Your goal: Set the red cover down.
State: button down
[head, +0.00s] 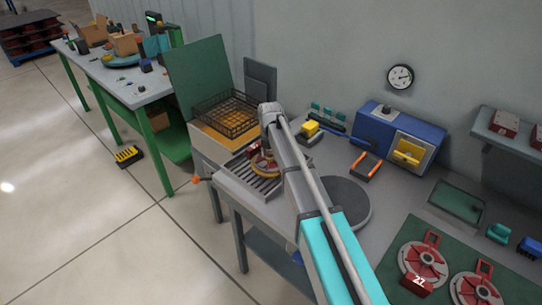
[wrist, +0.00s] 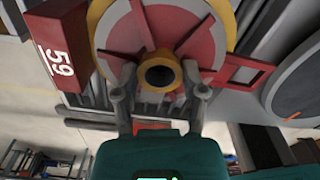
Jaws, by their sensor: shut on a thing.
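The red cover (wrist: 200,45) fills the top of the wrist view. It is round with pale panels, a dark-centred hub, a side bracket and a red block marked 59 (wrist: 66,45). A yellow rim shows around its edge. My gripper (wrist: 159,92) is shut on the hub, one finger on each side. In the head view the cover (head: 258,165) is at the ribbed grey rack (head: 283,187) on the bench's left end, partly hidden by my arm. I cannot tell whether it touches the rack.
A grey round plate (head: 346,203) lies right of the rack. A wire basket (head: 226,112) stands behind it. Two other red covers (head: 423,258) lie on a green mat at right. A blue machine (head: 399,133) and orange-handled tool (head: 366,165) stand at the back.

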aim_at(270, 156)
jog(key=shift+c, duration=0.8)
grip_release()
jog(key=shift+r, duration=0.15)
notch_tip(270, 156, up, 12)
jog(key=p, duration=1.2)
dwell(0.4)
